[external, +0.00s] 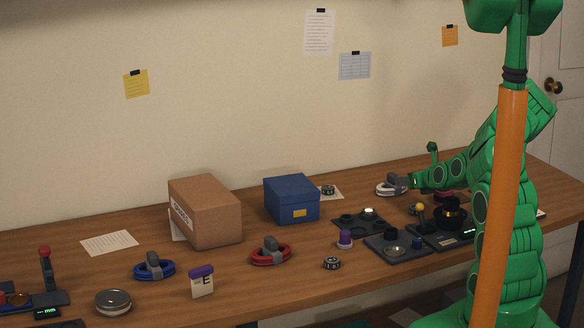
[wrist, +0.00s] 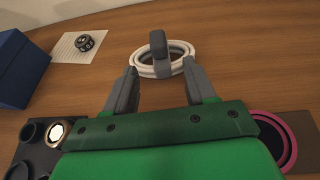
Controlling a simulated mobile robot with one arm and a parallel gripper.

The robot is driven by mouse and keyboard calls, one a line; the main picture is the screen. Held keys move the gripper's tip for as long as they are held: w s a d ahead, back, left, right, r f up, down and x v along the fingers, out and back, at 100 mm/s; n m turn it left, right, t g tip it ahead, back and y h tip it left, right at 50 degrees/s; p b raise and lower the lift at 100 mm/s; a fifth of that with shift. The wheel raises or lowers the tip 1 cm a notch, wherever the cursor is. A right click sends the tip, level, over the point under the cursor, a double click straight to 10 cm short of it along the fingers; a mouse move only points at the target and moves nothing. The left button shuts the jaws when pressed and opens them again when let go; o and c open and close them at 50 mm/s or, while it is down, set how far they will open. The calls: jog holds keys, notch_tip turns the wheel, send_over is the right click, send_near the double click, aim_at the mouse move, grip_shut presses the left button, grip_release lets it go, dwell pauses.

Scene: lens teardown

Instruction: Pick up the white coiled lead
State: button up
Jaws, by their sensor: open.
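The white coiled lead (external: 384,190) lies on the wooden table toward the back right in the external view. The fingertips are just short of the coil's near edge, and the clip stands in line with the gap. In the external view my gripper (external: 404,183) is beside the coil.
A blue box (external: 291,198) stands left of the coil, with a small dark ring (wrist: 86,43) on paper between. Dark trays with lens parts (external: 394,246) lie in front. A red coil (external: 271,253) and blue coil (external: 154,268) lie farther left.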

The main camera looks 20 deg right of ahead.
aim_at(392, 183)
jog(key=shift+r+x, duration=0.15)
jog(key=shift+x, duration=1.3)
jog(key=shift+r+x, duration=0.15)
jog(key=shift+x, duration=1.3)
jog(key=shift+w, duration=0.15)
grip_shut()
